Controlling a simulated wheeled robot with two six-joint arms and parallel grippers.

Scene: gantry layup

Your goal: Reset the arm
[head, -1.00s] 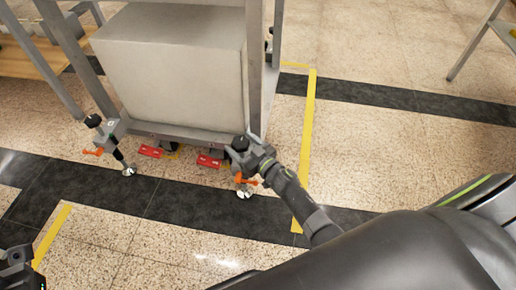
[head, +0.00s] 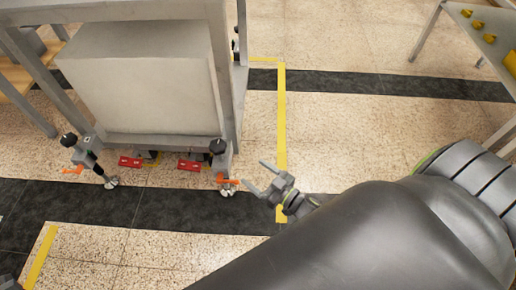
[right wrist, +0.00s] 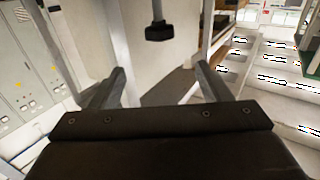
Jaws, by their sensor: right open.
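My right gripper (head: 255,174) is open and empty, beside the right front foot of a grey metal frame. Its two fingers point left toward that foot, with a gap between them and the foot. In the right wrist view the open jaws (right wrist: 158,74) hold nothing between them, and a black knob (right wrist: 159,32) hangs beyond them. My right arm fills the lower right of the head view. Of my left gripper (head: 9,283), only a dark sliver shows at the bottom left corner; its jaws are hidden.
The grey metal frame (head: 221,70) holds a large pale box (head: 140,80). Its front feet have black knobs (head: 217,146) and orange levers (head: 229,181); red pedals (head: 130,162) sit between. A table with yellow parts (head: 489,38) stands at upper right. Floor right of the frame is clear.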

